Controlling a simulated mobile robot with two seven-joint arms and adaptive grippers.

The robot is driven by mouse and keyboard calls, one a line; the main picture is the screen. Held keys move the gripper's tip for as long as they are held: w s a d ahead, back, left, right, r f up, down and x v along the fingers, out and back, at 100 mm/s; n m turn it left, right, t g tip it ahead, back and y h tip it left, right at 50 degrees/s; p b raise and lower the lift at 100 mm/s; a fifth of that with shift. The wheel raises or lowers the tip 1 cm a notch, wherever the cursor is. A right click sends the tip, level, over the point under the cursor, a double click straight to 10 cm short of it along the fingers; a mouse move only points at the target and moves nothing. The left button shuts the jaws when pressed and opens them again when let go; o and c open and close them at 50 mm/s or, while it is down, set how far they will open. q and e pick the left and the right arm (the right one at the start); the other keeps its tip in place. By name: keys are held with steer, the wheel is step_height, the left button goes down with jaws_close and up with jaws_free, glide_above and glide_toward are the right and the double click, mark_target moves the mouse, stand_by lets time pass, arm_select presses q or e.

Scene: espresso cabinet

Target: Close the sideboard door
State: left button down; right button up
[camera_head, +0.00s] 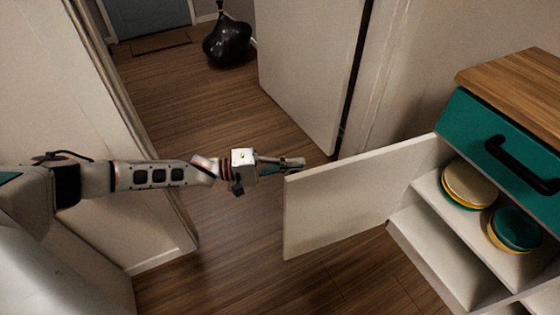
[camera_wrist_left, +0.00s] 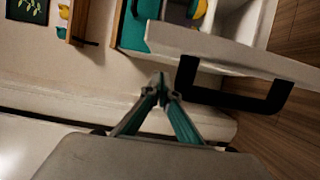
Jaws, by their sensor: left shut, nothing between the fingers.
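The sideboard door (camera_head: 350,195) is a pale panel that stands wide open, reaching left from the sideboard (camera_head: 520,140), which has a teal drawer front and wooden top. In the left wrist view the door (camera_wrist_left: 240,52) shows its top edge, with a black handle (camera_wrist_left: 235,101) on its outer face. My left gripper (camera_head: 302,163) is shut and empty, just beyond the door's top edge near its free corner, on the handle side. In the left wrist view its fingertips (camera_wrist_left: 160,80) are beside the handle; I cannot tell whether they touch the door. My right gripper is out of view.
Stacked plates (camera_head: 468,187) and bowls (camera_head: 516,230) sit on the open shelf. A black drawer handle (camera_head: 520,165) sticks out above them. A white room door (camera_head: 310,70) stands behind my gripper. A black bag (camera_head: 228,42) lies farther back. Wooden floor (camera_head: 200,100) is clear between.

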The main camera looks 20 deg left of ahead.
arm_select(q)
steer(key=shift+s+d+r, duration=0.25)
steer(key=shift+s+d, duration=0.35)
steer(key=shift+s, duration=0.25)
steer(key=shift+s+d+f, duration=0.1)
steer(key=shift+s+d, duration=0.15)
